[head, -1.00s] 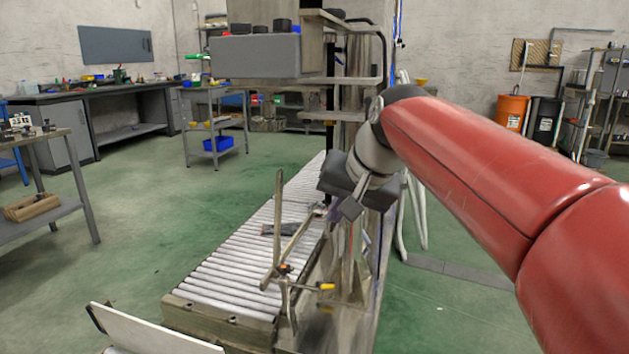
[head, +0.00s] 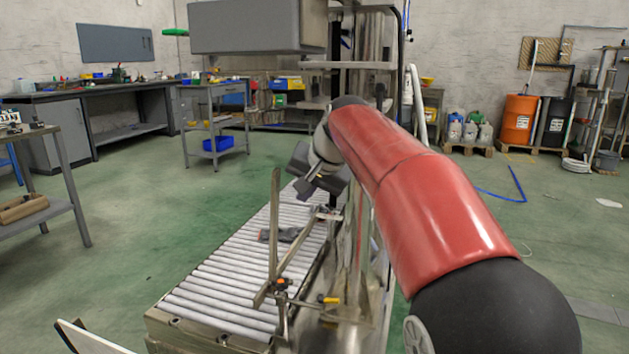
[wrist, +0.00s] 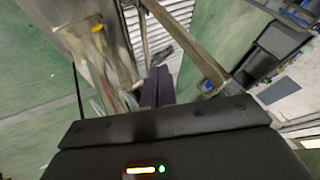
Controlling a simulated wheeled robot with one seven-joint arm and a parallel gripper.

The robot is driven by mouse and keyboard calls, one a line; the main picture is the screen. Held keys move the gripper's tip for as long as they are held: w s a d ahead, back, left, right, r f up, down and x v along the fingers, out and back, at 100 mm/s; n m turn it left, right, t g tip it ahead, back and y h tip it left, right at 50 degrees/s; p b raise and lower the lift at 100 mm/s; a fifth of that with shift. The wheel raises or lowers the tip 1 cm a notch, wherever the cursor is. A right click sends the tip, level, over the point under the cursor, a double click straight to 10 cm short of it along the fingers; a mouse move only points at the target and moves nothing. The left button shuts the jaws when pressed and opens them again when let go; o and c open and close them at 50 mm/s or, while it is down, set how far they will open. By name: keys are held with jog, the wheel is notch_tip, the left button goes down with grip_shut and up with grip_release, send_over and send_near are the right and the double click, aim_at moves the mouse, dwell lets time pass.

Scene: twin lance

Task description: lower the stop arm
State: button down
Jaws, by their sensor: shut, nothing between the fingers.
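A metal stop assembly stands at the near right end of the roller conveyor. It has an upright bar (head: 274,225) and a slanting bar (head: 294,255) that runs back along the rollers, meeting near an orange knob (head: 281,284). I cannot tell for sure which bar is the stop arm. My gripper (head: 305,190) is above the rollers, beyond the upright bar. In the wrist view my gripper's dark fingers (wrist: 157,75) are together and empty.
The roller conveyor (head: 215,294) carries a dark flat item (head: 281,235). A yellow-handled lever (head: 328,299) sits at its right side. A grey box (head: 258,26) on a frame hangs above the far part. A white panel (head: 88,338) is at the near left.

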jog(key=shift+w+a+r, duration=0.1)
jog(key=shift+w+a, duration=0.1)
jog(key=shift+a, duration=0.45)
jog(key=shift+w+a+r, duration=0.1)
jog(key=shift+w+a, duration=0.1)
jog(key=shift+a, duration=0.4)
jog(key=shift+w+a+r, duration=0.1)
jog(key=shift+w+a, duration=0.1)
jog(key=shift+a, duration=0.45)
